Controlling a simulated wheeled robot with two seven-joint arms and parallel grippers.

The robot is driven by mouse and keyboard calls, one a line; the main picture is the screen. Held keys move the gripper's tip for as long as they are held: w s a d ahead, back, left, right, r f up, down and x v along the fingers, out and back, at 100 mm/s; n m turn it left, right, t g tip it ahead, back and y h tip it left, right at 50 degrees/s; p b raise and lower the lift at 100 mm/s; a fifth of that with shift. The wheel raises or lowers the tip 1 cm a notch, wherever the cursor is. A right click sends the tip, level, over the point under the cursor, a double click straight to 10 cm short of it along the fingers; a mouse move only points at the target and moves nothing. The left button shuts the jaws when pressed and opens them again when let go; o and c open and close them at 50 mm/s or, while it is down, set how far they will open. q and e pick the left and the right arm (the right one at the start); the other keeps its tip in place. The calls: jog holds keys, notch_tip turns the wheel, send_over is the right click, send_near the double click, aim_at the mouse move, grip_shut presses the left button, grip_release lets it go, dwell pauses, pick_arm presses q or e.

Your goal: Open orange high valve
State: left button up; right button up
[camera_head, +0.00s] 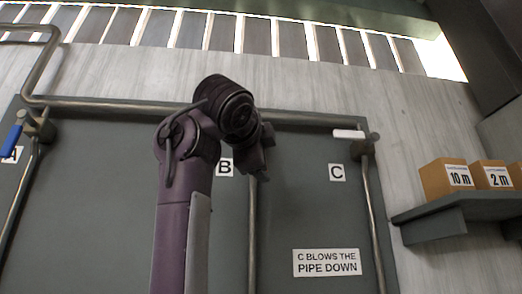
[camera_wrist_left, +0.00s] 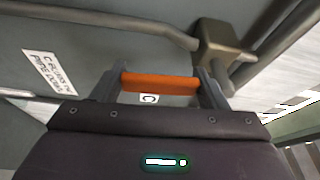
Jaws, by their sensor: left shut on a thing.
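The orange valve handle (camera_wrist_left: 160,84) is a short bar in the wrist view, spanning the space between the two fingers of my left gripper (camera_wrist_left: 163,74). The gripper is shut on it. In the head view my left arm rises through the middle and hides the orange handle and the valve near label B (camera_head: 225,167). My right gripper is in neither view.
A blue handle (camera_head: 13,136) is at label A on the left. A white handle (camera_head: 348,134) is above label C (camera_head: 337,172). A sign (camera_head: 327,262) reads "C blows the pipe down". Boxes (camera_head: 447,179) stand on a shelf (camera_head: 462,209) at right.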

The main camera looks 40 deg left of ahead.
pick_arm(q)
jog(key=shift+s+a+f+m, duration=0.1)
jog(key=shift+s+a+m, duration=0.15)
jog(key=shift+m, duration=0.35)
jog(key=shift+g, duration=0.3)
jog(key=o, duration=1.4)
jog(key=shift+s, duration=0.1)
jog(key=b+v, duration=0.3)
jog(key=v, duration=0.4)
jog(key=shift+s+d, duration=0.2)
jog(key=shift+s, duration=0.15)
jog(key=shift+w+a, duration=0.1)
